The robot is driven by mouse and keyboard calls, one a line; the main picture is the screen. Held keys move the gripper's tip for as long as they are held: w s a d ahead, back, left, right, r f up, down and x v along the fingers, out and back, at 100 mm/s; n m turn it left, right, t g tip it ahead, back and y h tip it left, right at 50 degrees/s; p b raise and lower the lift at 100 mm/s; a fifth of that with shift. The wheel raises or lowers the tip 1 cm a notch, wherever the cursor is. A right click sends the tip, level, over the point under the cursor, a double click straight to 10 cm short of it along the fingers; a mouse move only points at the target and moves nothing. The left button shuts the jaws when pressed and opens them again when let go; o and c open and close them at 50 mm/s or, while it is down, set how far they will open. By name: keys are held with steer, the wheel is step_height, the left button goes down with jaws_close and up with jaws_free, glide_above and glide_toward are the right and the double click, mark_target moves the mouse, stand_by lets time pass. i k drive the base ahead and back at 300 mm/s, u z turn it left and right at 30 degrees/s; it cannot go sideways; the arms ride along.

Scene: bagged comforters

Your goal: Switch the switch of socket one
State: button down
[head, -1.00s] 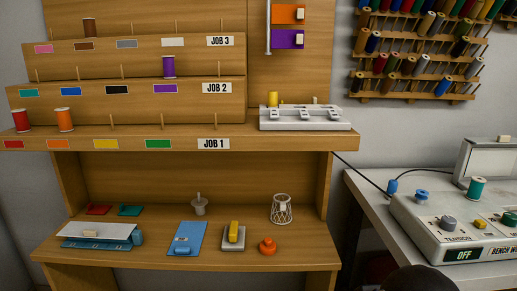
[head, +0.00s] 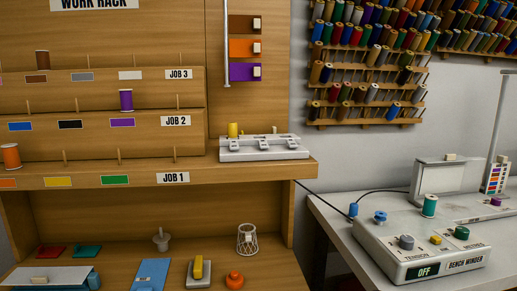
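A white socket strip (head: 264,152) with three switch-like grey levers on its front lies at the right end of the rack's lower shelf. A yellow cylinder (head: 233,130) stands at the strip's left end. A small pale piece (head: 274,130) stands behind its right half. I cannot read any socket number or tell which way each lever is set. My gripper is not in view.
A bench winder (head: 420,245) reading OFF stands on a grey table at right, a dark cable running toward the rack. Below the shelf, the wooden desk holds a blue pad (head: 151,273), a wire basket (head: 247,240) and an orange knob-like object (head: 234,281). Thread spools hang on the wall.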

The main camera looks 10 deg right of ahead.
mark_target(234, 144)
steer(key=u, duration=0.05)
steer(key=k, duration=0.5)
steer(key=u, duration=1.15)
steer(key=i, duration=0.7)
steer(key=z, duration=1.2)
